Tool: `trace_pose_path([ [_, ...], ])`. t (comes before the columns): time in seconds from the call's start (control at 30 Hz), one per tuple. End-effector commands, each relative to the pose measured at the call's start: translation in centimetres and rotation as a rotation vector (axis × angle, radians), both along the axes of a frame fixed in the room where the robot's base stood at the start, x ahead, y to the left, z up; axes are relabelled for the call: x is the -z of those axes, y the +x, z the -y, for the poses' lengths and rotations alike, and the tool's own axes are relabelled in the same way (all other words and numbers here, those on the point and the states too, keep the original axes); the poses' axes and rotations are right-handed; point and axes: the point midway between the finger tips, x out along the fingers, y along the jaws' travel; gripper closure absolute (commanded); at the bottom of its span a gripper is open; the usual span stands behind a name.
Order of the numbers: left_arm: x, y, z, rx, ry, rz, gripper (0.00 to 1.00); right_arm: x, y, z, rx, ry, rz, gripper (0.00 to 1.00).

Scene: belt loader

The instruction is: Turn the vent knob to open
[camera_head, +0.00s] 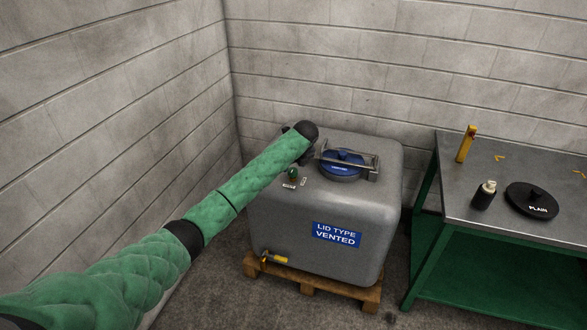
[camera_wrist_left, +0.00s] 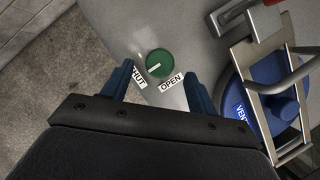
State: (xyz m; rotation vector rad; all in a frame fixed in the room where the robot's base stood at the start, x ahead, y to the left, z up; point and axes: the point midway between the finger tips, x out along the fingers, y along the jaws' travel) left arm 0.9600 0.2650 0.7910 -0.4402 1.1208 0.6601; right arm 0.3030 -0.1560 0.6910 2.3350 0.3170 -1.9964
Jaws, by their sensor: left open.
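The vent knob is a round green knob (camera_head: 293,174) on top of the grey tank (camera_head: 300,225), near its front left. In the left wrist view the knob (camera_wrist_left: 161,58) has a white line slanting down and left, towards the SHUT label (camera_wrist_left: 139,77). The OPEN label (camera_wrist_left: 171,82) lies below it to the right. My left gripper (camera_wrist_left: 158,82) is open, its blue fingers spread on either side of the labels, with the knob beyond and apparently untouched. In the head view my left wrist hides most of this gripper. My right gripper is not in view.
A blue lid (camera_head: 341,168) under a metal clamp bar stands right of the knob, close to my gripper. The tank sits on a wooden pallet (camera_head: 308,289). A green-framed bench (camera_head: 462,206) at right holds a black PLAIN lid (camera_head: 532,201) and a bottle (camera_head: 484,196).

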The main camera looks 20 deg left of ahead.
Motion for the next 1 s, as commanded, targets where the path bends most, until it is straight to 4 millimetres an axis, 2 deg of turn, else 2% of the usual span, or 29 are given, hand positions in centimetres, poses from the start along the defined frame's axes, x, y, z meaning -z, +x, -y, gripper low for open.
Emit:
trace_pose_path([
  [0.13, 1.7, 0.5, -0.5, -0.002, -0.001, -0.001, 0.41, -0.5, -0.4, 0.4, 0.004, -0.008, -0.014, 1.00],
  [0.3, 2.8, 0.9, -0.8, -0.001, 0.000, 0.000, 0.41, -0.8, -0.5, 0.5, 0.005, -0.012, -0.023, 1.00],
  [0.6, 3.1, 0.9, -0.8, -0.001, 0.000, 0.001, 0.41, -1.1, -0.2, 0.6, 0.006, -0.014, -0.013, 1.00],
  [0.63, 3.1, 0.9, -0.9, -0.001, 0.000, 0.001, 0.43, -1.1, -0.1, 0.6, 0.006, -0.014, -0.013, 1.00],
  [0.83, 3.1, 0.9, -0.9, -0.001, 0.000, 0.000, 0.82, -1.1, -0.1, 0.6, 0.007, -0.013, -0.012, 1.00],
  [0.87, 3.1, 0.9, -0.8, -0.001, 0.000, 0.000, 0.85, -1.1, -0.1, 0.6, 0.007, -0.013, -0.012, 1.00],
  [1.0, 3.0, 0.9, -0.9, -0.004, 0.000, 0.000, 0.85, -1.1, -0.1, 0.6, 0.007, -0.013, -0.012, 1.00],
])
